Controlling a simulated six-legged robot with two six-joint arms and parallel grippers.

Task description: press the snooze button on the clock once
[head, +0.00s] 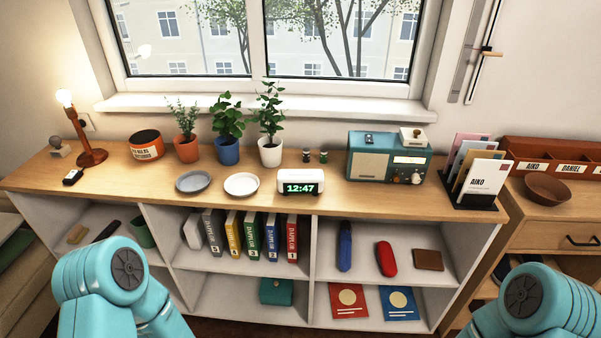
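A small white clock (300,182) stands on the wooden shelf top, near its front edge and right of the middle. Its dark face shows 12:47 in green digits and points toward me. The top of the clock is visible, but a separate snooze button is too small to make out. My two teal arms show only as links at the lower left and lower right corners. Neither gripper is in view, and nothing of mine touches the clock.
A white plate (241,184) and a grey plate (193,181) lie left of the clock. A white-potted plant (270,154) and two small dark jars stand behind it. A teal radio (387,160) stands to the right. The shelf top right in front of the radio is clear.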

